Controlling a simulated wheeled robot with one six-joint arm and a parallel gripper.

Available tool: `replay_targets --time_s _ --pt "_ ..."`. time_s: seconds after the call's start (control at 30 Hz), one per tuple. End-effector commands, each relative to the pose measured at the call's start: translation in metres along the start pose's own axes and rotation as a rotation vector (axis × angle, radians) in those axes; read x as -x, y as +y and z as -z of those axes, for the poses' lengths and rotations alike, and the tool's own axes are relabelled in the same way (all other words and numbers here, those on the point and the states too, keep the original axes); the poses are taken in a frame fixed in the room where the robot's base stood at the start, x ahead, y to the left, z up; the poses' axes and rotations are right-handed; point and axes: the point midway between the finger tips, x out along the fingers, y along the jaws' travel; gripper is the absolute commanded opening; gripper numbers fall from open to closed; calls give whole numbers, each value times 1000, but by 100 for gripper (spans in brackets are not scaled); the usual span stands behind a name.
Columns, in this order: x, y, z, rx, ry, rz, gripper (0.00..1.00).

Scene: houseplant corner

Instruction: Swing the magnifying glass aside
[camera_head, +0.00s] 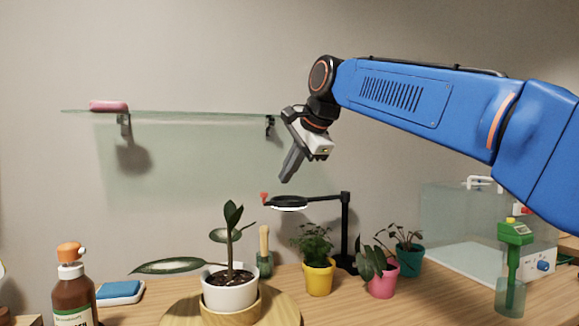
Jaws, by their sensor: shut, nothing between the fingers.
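The magnifying glass (289,203) is a black-rimmed round lens on a horizontal black arm. The arm joins a black upright post (345,230) at its right, and a small red knob (264,196) sits at the lens's left end. The lens hangs above the table, behind and to the right of the plant in the white pot (231,288). My gripper (287,178) is shut and empty. It points down and appears above the lens in the picture, apart from it; the depth between them is hard to judge.
A glass shelf (190,112) with a pink object (109,106) is on the wall. A yellow pot (319,276), pink pot (382,281) and teal pot (409,259) stand around the post.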

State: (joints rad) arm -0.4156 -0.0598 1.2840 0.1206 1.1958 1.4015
Motion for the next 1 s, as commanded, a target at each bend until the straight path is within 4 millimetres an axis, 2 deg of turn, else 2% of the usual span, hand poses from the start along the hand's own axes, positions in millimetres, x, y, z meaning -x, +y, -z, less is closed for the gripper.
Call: replay_targets --time_s 0.3,0.43,0.7,1.0 --pt "-57 1 0 0 0 -3 0" --pt "-71 -12 0 0 0 0 0" --pt "-86 -24 0 0 1 1 0" --pt "-87 -25 0 0 1 1 0"
